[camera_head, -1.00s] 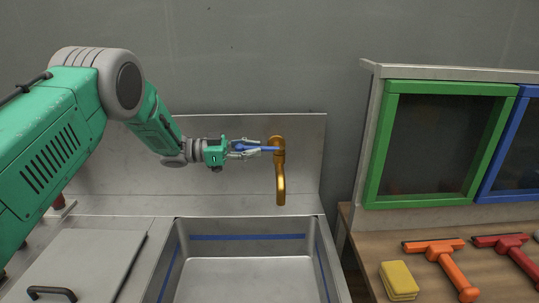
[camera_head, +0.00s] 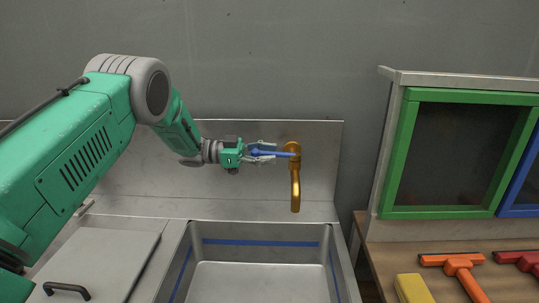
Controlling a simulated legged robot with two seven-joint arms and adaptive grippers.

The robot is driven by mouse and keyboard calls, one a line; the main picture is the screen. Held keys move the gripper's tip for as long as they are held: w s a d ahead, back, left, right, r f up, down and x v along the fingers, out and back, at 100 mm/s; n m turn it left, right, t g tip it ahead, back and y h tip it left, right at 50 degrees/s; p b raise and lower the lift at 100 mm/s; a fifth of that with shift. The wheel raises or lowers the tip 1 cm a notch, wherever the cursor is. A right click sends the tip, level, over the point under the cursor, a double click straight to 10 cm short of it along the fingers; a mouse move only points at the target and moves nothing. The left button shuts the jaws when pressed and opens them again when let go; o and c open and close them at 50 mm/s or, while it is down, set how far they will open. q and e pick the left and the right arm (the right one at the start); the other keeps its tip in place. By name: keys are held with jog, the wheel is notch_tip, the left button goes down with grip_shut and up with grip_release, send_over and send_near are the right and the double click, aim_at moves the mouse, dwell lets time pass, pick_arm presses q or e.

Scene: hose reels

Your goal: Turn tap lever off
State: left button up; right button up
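The gold tap (camera_head: 295,180) is mounted on the metal backsplash above the sink, its spout pointing down. Its blue lever (camera_head: 275,154) sticks out to the left from the top of the tap, roughly level. My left gripper (camera_head: 263,153) comes in from the left at lever height. Its fingers are spread, one above and one below the lever, with the lever between them. Whether a finger touches the lever is too small to tell. My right gripper is not in view.
The metal sink (camera_head: 190,272) lies below the tap, with a blue line inside. A lid with a dark handle (camera_head: 66,291) lies left of it.

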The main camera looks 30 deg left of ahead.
pick_arm(q)
jog(key=v, duration=1.2)
jog(key=shift+f, duration=0.1)
